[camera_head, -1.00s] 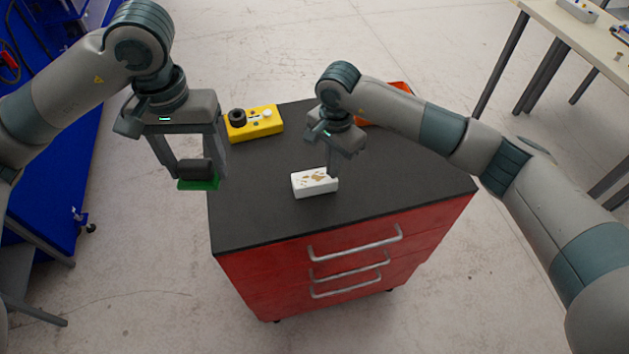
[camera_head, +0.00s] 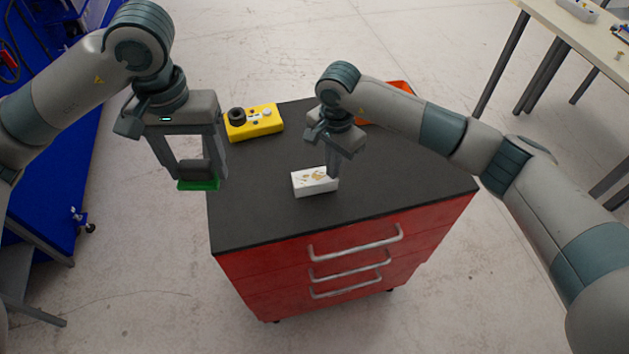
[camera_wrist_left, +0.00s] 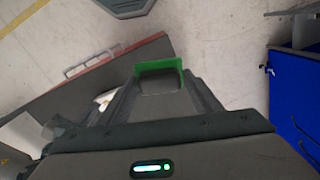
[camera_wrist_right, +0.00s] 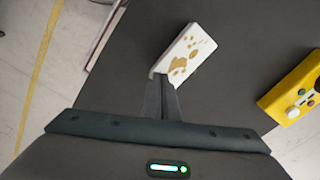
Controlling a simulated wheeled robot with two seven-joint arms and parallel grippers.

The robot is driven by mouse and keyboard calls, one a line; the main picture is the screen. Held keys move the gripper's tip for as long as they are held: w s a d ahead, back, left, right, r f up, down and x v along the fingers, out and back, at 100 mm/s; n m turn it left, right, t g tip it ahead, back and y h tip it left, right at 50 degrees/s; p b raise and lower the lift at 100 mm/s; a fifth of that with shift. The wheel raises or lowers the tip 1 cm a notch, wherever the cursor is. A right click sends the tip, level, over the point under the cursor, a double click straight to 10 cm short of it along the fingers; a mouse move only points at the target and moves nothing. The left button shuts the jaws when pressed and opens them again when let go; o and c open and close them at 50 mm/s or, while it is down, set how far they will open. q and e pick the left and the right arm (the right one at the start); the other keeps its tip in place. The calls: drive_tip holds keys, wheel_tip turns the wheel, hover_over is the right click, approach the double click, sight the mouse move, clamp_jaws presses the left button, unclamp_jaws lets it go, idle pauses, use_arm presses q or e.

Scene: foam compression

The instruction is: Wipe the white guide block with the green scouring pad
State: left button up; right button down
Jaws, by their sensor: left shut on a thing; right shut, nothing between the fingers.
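The white guide block (camera_head: 313,182) lies on the dark top of the red drawer cabinet, with brown stains on its upper face. The stains also show on the block in the right wrist view (camera_wrist_right: 187,52). My right gripper (camera_head: 332,175) is shut and empty, its fingertips at the block's right end, touching it or very near. My left gripper (camera_head: 197,172) is shut on the dark grip of the green scouring pad (camera_head: 199,185). It holds the pad in the air by the cabinet's left edge, green face down. The pad also shows in the left wrist view (camera_wrist_left: 158,66).
A yellow control box (camera_head: 256,123) with knobs stands at the back left of the cabinet top (camera_head: 262,222). An orange-red object (camera_head: 401,87) is partly hidden behind my right arm. The front of the top is clear.

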use_arm(q)
drive_tip(key=shift+f, duration=0.2)
use_arm(e)
drive_tip(key=shift+f, duration=0.15)
use_arm(q)
drive_tip(key=shift+r, duration=0.1)
use_arm(e)
drive_tip(key=shift+r, duration=3.05)
use_arm(q)
drive_tip(key=shift+f+b, duration=0.25)
drive_tip(key=shift+b, duration=0.05)
drive_tip(key=shift+f+b, duration=2.15)
use_arm(e)
wheel_tip(320, 180, up, 12)
use_arm(q)
drive_tip(key=shift+s, duration=0.15)
use_arm(e)
drive_tip(key=shift+s+f, duration=0.1)
